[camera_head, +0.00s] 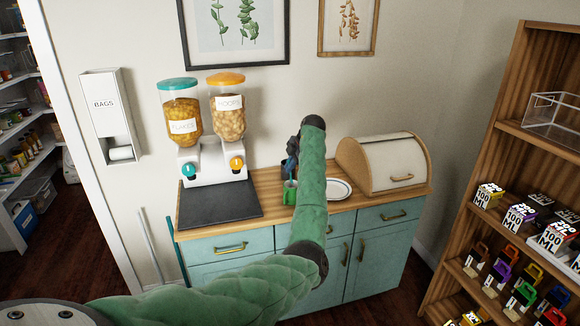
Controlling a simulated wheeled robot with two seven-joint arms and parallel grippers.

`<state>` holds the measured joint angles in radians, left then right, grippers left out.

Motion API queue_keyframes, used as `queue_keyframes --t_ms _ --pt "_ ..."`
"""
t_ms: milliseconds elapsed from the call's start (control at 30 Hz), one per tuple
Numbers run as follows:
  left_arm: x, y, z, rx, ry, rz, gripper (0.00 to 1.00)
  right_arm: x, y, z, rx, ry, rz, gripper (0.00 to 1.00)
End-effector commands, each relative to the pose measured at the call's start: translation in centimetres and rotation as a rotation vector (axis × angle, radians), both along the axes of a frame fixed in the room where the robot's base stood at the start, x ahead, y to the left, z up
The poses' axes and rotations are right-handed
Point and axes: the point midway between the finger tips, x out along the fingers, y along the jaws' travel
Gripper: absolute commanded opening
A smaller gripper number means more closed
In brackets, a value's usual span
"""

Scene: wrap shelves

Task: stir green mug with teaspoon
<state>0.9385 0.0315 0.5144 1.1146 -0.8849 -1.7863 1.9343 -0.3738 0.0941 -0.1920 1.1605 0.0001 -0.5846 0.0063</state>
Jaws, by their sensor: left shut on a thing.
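The green mug (290,194) stands on the wooden counter, left of a white plate, and is partly covered by my arm. My left gripper (290,176) points down right above the mug. It is shut on a thin item that I take to be the teaspoon, which is too small and too covered to make out clearly. I cannot tell whether its lower end is inside the mug. My right gripper is not in view.
The white plate (342,188) lies beside my forearm. A bread box (398,172) stands at the counter's right end. Two cereal dispensers (213,167) and a dark mat (215,204) are on the left. A wooden shelf (503,128) with boxes and mugs stands at right.

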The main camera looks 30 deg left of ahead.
Motion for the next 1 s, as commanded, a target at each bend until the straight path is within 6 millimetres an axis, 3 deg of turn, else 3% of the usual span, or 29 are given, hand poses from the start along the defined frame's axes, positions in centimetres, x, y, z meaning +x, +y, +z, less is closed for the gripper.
queue_keyframes --t_ms 233,433,1000 --pt "0.0 0.0 0.0 0.0 0.0 0.0 0.0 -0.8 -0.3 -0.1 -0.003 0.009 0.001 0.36" --pt "0.0 0.0 0.5 0.0 0.0 0.001 0.0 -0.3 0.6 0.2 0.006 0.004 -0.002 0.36" --pt "0.0 0.0 4.8 0.001 0.0 0.0 0.0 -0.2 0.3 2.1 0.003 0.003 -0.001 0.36"
